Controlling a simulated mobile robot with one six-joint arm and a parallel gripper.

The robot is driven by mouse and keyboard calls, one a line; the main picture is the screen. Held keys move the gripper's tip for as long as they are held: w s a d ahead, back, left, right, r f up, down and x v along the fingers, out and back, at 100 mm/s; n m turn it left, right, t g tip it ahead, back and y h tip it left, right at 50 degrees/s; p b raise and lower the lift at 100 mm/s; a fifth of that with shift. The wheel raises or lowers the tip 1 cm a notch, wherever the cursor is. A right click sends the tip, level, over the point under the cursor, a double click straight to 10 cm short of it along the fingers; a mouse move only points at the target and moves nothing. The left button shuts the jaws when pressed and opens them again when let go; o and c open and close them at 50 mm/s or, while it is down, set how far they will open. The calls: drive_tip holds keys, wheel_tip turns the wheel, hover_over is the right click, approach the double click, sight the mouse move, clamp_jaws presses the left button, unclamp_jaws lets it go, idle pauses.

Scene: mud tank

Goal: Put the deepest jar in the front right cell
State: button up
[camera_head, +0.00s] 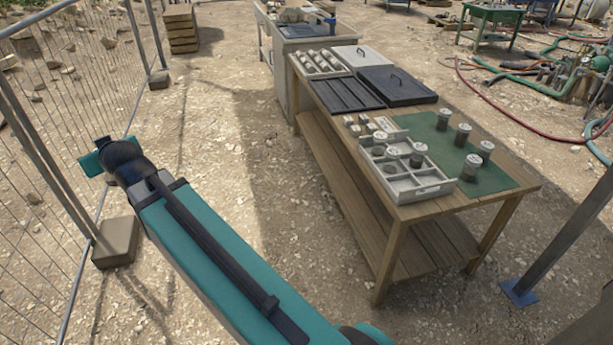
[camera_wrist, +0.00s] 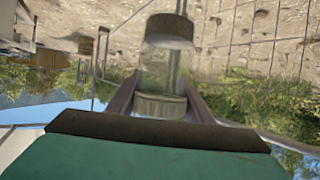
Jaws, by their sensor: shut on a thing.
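My gripper (camera_wrist: 160,100) is shut on a clear glass jar (camera_wrist: 168,65) in the wrist view. The jar has a pale lid (camera_wrist: 160,106) toward my wrist and a dark layer at its far end. The wrist picture is inverted, with ground above and sky below. In the head view my arm reaches left, away from the table, and its end hides the fingers and jar. A light grey divided tray (camera_head: 425,191) on the table holds several lidded jars (camera_head: 417,158); some of its cells look empty. Several more jars (camera_head: 472,168) stand upright on a green mat (camera_head: 497,179).
The wooden table (camera_head: 520,192) also carries black trays (camera_head: 397,85), a white lidded box (camera_head: 358,56) and small blocks (camera_head: 354,128). A wire fence (camera_head: 50,120) with a concrete foot (camera_head: 115,243) stands close to my arm's end. Gravel between arm and table is open.

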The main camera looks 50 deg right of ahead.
drive_tip(key=shift+w, duration=0.3)
drive_tip(key=shift+d+r, duration=0.1)
drive_tip(key=shift+d, duration=0.05)
